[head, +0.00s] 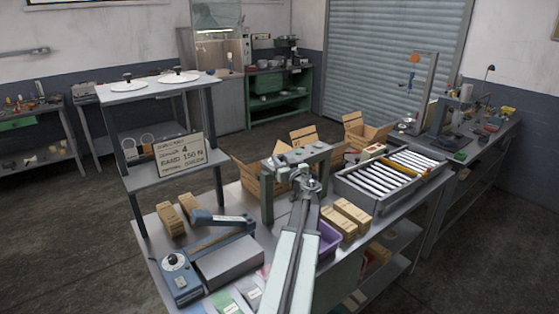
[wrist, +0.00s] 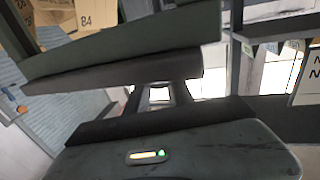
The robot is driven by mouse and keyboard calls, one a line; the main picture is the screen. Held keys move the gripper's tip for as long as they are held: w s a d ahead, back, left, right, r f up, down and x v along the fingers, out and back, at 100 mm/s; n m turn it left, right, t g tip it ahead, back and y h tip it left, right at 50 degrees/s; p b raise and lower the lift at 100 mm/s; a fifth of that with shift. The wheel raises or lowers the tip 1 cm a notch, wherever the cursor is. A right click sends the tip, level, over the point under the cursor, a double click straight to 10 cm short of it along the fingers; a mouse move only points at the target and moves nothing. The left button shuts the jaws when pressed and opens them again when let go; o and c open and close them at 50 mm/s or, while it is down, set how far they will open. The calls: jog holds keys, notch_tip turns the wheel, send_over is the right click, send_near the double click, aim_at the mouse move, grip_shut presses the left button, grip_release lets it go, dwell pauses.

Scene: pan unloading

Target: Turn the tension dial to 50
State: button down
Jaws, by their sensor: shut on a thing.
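My gripper (head: 309,183) is at the end of my outstretched arm, at a grey-green frame (head: 267,195) on the bench. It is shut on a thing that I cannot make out. In the wrist view, dark bars lie across the picture above my gripper's body (wrist: 170,155). A round white-faced dial (head: 174,262) sits on a blue-grey device (head: 184,284) at the bench's front left, apart from my gripper. Its marks are too small to read, and I cannot tell whether it is the tension dial.
A tray of pale bars (head: 350,190), small boxes (head: 352,212) and a purple bin (head: 328,240) are right of my arm. Open cartons (head: 365,132) stand behind.

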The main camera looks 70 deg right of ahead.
jog(key=n+t+y, duration=0.1)
jog(key=y, duration=0.1)
jog(key=n+t+y, duration=0.2)
jog(key=d+n+t+y, duration=0.1)
jog(key=n+y, duration=0.1)
jog(key=shift+s+d+t+y, duration=0.1)
jog(key=shift+s+t+y, duration=0.2)
jog(key=shift+y, duration=0.1)
jog(key=shift+n+t+y, duration=0.5)
jog(key=shift+n+y, duration=0.9)
jog(key=shift+y, duration=0.9)
jog(key=c, duration=1.1)
grip_release()
jog(key=s+a, duration=0.1)
jog(key=s, duration=0.7)
